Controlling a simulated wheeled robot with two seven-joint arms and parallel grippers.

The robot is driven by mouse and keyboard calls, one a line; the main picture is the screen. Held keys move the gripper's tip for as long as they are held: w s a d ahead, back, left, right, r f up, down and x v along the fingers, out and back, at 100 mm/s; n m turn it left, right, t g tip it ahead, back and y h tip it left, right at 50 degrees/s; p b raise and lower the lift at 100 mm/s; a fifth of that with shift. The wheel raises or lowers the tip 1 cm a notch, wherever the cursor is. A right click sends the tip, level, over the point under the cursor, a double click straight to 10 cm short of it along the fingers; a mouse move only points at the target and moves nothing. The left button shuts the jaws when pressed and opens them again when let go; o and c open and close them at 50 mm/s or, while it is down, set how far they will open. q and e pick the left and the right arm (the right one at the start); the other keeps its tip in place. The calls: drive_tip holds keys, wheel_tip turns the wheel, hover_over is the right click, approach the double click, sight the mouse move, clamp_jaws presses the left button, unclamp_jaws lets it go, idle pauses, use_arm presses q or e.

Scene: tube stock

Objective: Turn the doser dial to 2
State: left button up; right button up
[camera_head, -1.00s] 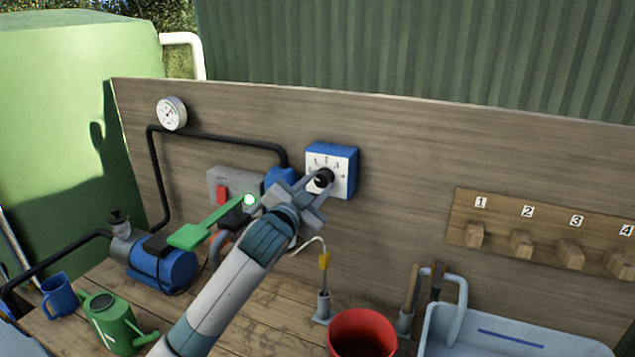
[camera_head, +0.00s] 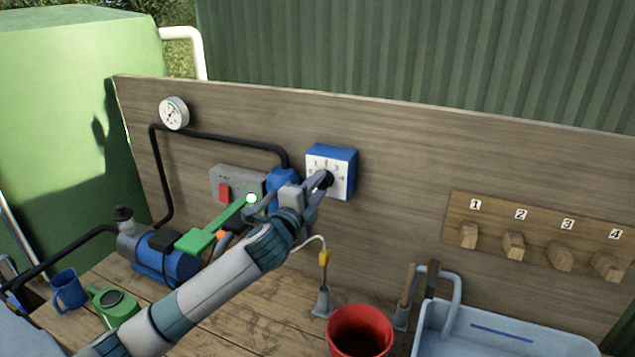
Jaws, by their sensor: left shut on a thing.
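The doser (camera_head: 344,162) is a blue box with a white numbered face, fixed to the wooden back panel in the middle of the head view. Its black dial knob (camera_head: 325,180) sits on the lower part of the face. My left gripper (camera_head: 318,184) is shut on the knob, reaching in from the lower left. The gripper and wrist hide part of the knob and the face's lower left. The numbers are too small to read surely, so I cannot tell the dial's setting. My right gripper is not in view.
A grey box with a red switch (camera_head: 224,193), a green lever (camera_head: 215,229) and a blue pump (camera_head: 170,262) are left of my arm. A red bucket (camera_head: 360,322), blue tub (camera_head: 470,330) and numbered pegs (camera_head: 513,245) are to the right. A pressure gauge (camera_head: 174,113) hangs upper left.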

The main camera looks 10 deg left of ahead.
use_arm(q)
drive_tip(key=shift+m+p, duration=0.45)
drive_tip(key=shift+m, duration=0.65)
drive_tip(key=o, duration=1)
drive_tip(key=shift+o, duration=0.2)
drive_tip(key=shift+s, duration=0.15)
